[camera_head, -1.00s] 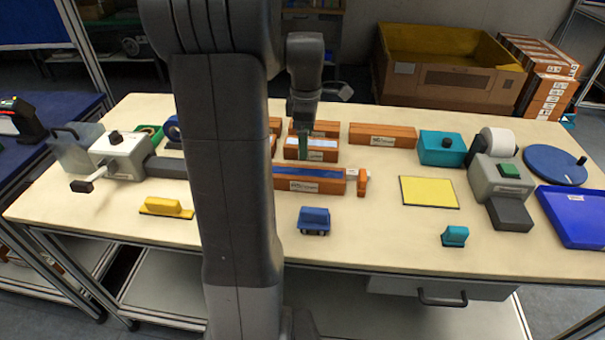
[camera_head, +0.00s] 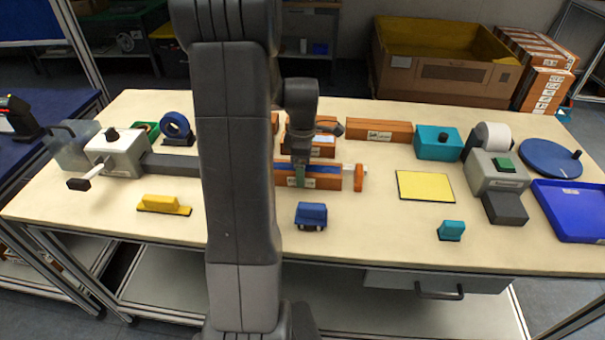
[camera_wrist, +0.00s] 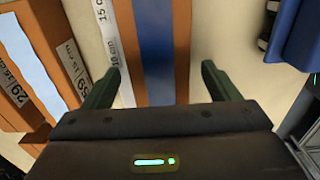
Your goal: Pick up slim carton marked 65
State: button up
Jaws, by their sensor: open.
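A long orange carton with a blue top stripe (camera_head: 325,182) lies near the middle of the table. It also shows in the wrist view (camera_wrist: 155,50), running between my fingers. My gripper (camera_head: 300,176) is open and empty over this carton; in the wrist view its two green fingers (camera_wrist: 160,85) stand on either side of it. A white strip (camera_wrist: 108,45) with "15 c" and "10 cm" print runs along its left side. Another orange carton with a pale stripe (camera_wrist: 28,60) lies further left, with labels that seem to read 29 and 59. I cannot read a 65 anywhere.
A small blue block-like item (camera_head: 311,215) lies in front of the carton; a small orange piece (camera_head: 360,178) is by its right end. Behind are another orange carton (camera_head: 378,131) and a teal box (camera_head: 438,145). A yellow pad (camera_head: 425,186) lies right. The front table strip is mostly clear.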

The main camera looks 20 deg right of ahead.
jog(key=c, duration=1.4)
